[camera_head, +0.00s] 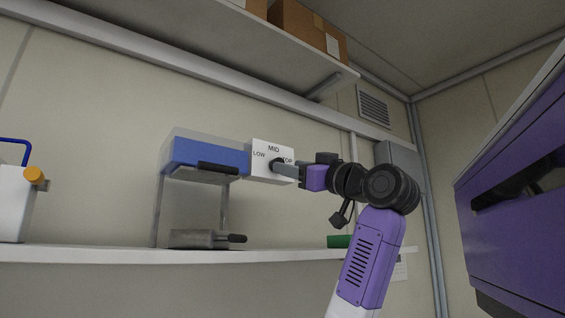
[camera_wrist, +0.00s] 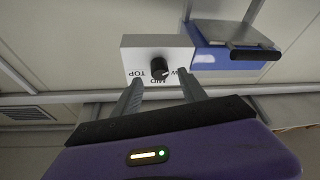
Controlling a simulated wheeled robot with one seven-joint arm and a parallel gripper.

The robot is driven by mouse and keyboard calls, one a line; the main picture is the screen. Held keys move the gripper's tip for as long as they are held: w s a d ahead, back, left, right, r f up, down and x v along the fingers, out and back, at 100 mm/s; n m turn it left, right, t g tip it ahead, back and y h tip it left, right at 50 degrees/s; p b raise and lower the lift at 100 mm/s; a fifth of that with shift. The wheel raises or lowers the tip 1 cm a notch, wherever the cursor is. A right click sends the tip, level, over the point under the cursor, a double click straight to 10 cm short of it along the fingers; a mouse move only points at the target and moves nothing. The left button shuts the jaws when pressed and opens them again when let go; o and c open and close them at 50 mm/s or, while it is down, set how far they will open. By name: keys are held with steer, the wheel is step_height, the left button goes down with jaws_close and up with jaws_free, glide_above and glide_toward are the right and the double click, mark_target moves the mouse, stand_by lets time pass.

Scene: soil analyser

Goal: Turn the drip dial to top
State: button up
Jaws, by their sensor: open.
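The drip dial is a black round knob (camera_wrist: 159,67) on a white box face (camera_wrist: 133,53) marked TOP, MID and LOW. The wrist view shows the labels upside down, and a finger partly covers LOW. A pale mark on the knob seems to point to the lower right there, towards the LOW side; its exact setting is hard to tell. My gripper (camera_wrist: 160,80) is open, its two fingers spread to either side of the knob. In the head view the knob (camera_head: 275,163) is partly hidden by my gripper (camera_head: 285,169), close in front of it. I cannot tell whether they touch.
A blue box with a clear cover (camera_head: 205,153) adjoins the white box on a metal stand above the shelf (camera_head: 100,254). A grey tool with a dark handle (camera_head: 205,239) lies below. An upper shelf (camera_head: 200,45) holds cardboard boxes. A purple cabinet (camera_head: 515,190) stands right.

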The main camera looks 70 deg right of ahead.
steer(key=x, duration=0.3)
steer(key=shift+w+d+r+p, duration=0.1)
steer(key=shift+w+r+p, duration=0.05)
steer(key=shift+w+p, duration=0.2)
jaws_close()
